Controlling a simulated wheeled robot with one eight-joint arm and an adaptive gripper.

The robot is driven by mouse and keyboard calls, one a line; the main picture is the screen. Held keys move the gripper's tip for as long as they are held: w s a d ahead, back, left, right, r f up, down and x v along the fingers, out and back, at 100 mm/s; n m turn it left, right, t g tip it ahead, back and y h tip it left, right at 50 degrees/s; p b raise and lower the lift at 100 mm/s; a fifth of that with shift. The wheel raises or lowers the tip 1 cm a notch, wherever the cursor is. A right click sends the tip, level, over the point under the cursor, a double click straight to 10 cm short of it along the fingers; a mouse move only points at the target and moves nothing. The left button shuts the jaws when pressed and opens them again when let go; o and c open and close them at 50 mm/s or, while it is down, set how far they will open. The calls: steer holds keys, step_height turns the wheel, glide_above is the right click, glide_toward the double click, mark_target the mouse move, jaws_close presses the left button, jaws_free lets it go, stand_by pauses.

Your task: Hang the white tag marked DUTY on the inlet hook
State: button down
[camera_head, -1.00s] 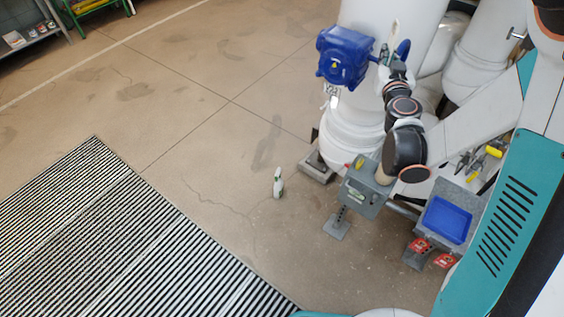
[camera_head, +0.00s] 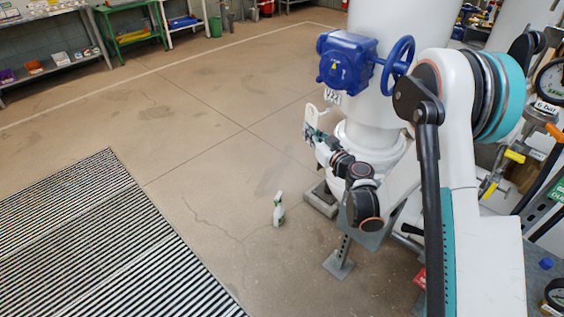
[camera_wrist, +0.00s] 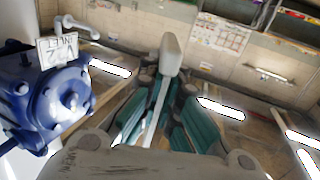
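My gripper (camera_head: 312,127) is raised beside the lower left of the blue valve actuator (camera_head: 347,62). In the wrist view its teal-sided fingers (camera_wrist: 165,85) close in around a pale, thin piece (camera_wrist: 170,54) that looks like a white tag seen edge-on; no DUTY lettering is readable.
A blue handwheel (camera_head: 398,65) stands right of the actuator, on the white pipe (camera_head: 375,115). Shelves and a green bench (camera_head: 130,35) line the far wall. The floor to the left is open.

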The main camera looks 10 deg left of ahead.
steer(key=s+a+f+n+g+y+b, duration=0.2)
steer(key=a+f+n+g+y, duration=0.2)
steer(key=a+f, duration=0.5)
steer(key=w+d, duration=0.5)
steer(key=shift+w+r, duration=0.3)
steer(key=shift+w, duration=0.05)
steer(key=shift+t, duration=0.4)
